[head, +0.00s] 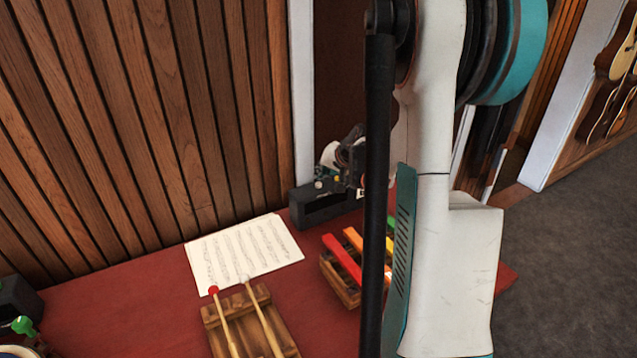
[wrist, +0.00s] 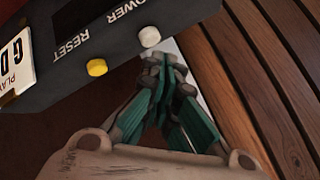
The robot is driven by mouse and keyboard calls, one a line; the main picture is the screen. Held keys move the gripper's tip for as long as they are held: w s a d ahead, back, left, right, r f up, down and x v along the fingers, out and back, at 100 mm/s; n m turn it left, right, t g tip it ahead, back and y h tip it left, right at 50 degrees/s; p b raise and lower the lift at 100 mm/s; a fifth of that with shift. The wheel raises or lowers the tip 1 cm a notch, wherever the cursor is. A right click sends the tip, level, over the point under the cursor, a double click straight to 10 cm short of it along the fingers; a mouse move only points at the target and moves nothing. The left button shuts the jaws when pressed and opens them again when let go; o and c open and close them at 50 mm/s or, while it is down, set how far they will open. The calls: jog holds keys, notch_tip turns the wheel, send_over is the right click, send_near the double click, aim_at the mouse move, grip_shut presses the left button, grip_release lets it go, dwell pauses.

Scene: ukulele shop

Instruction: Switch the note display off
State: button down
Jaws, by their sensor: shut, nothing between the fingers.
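The note display (head: 318,208) is a dark box at the back of the red table in the head view. In the wrist view its black face (wrist: 45,65) fills the upper left, with upside-down lettering. A white button (wrist: 149,36) is by the word POWER and a yellow button (wrist: 97,67) is by RESET. In the head view my arm partly hides the display's right side.
A music sheet (head: 243,256) lies left of the display. Mallets (head: 226,325) rest on a wooden stand (head: 285,330) in front. A coloured xylophone (head: 343,258) stands partly behind my arm. A slatted wooden wall (head: 130,120) rises behind the table (head: 120,310).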

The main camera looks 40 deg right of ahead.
aim_at(321, 183)
jog(key=shift+r+p, duration=1.6)
jog(key=shift+r, duration=1)
